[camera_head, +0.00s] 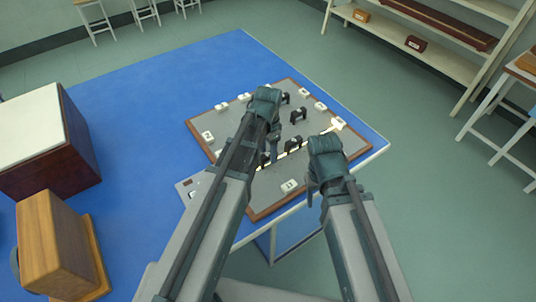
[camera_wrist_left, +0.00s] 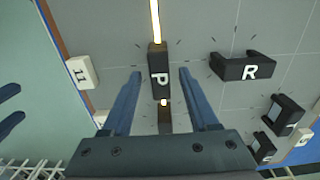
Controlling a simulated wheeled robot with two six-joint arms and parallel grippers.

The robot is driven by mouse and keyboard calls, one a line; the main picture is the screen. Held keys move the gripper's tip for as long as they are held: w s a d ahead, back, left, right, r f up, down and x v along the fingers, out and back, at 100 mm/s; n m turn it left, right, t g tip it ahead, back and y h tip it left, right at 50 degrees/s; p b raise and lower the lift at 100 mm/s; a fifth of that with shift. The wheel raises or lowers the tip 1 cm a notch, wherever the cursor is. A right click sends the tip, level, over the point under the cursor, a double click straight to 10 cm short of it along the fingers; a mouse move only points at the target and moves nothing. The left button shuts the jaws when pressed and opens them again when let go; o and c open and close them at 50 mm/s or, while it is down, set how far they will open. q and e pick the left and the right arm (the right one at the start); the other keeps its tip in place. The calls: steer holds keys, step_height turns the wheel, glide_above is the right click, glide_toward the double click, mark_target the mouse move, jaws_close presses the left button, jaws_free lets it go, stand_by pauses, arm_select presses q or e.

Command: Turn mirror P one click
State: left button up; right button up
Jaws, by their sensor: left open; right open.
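Mirror P (camera_wrist_left: 158,72) is a black block with a white letter P, upright on the grey board in the left wrist view. My left gripper (camera_wrist_left: 160,75) is open, with one finger on each side of mirror P and a visible gap on both sides. A yellow light beam (camera_wrist_left: 155,20) meets the block's far end. In the head view my left gripper (camera_head: 271,152) reaches down over the board; I cannot pick out mirror P there. My right gripper (camera_head: 312,190) hangs near the board's front right edge, holding nothing visible.
The grey board (camera_head: 225,122) has a brown rim and lies on a blue table (camera_head: 150,75). A wooden box (camera_head: 60,245) stands at the left.

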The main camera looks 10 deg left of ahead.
arm_select(q)
steer(key=shift+c, duration=0.3)
jaws_close()
steer(key=shift+n, duration=0.3)
steer(key=n, duration=0.3)
steer(key=shift+n, duration=2.5)
